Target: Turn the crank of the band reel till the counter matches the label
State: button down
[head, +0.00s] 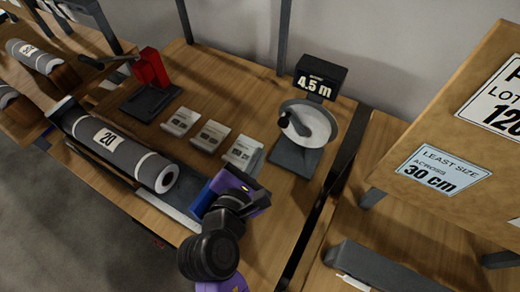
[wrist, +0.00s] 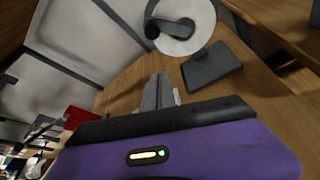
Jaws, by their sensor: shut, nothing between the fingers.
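The band reel (head: 318,118) is a pale disc on a dark base at the back right of the table. Its dark crank (head: 294,121) points left in the head view. The counter (head: 318,82) above it reads 4.5 m. In the wrist view the reel (wrist: 200,38) and crank (wrist: 170,22) lie at the top, beyond my fingers. My gripper (wrist: 158,92) is shut and empty, apart from the crank. In the head view the purple gripper body is in front of the reel, and its fingers are hard to make out.
A grey roll labelled 20 (head: 125,155) lies left of my gripper. Several small packets (head: 210,136) and a red stand (head: 151,68) are behind it. A board at right has a LEAST SIZE ACROSS 30 cm sign (head: 442,171) and a partly cropped LOT sign (head: 498,103).

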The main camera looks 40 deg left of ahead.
aim_at(290, 117)
jog(key=w+a+p, duration=0.1)
jog(key=w+p, duration=0.1)
jog(key=w, duration=0.5)
jog(key=shift+w+a+r, duration=0.2)
jog(key=shift+w+r, duration=0.1)
jog(key=shift+r, duration=0.1)
jog(key=shift+d+r+m+y+p, duration=0.2)
jog(key=shift+r+m+y+p, duration=0.1)
jog(key=shift+m+p, duration=0.1)
jog(key=shift+w+d+r+m+t+y, duration=0.15)
jog(key=shift+d+r+m+y, duration=0.25)
jog(key=shift+m, duration=0.45)
jog(key=shift+w+d+r+m+t+y, duration=0.1)
jog(key=shift+d+r+m+y, duration=0.05)
jog(key=shift+d+m+y, duration=0.55)
jog(key=shift+w+d+r+m+t+y, duration=0.15)
jog(key=shift+d+r+m+y, duration=0.25)
jog(key=shift+m, duration=0.55)
jog(key=shift+f, duration=0.2)
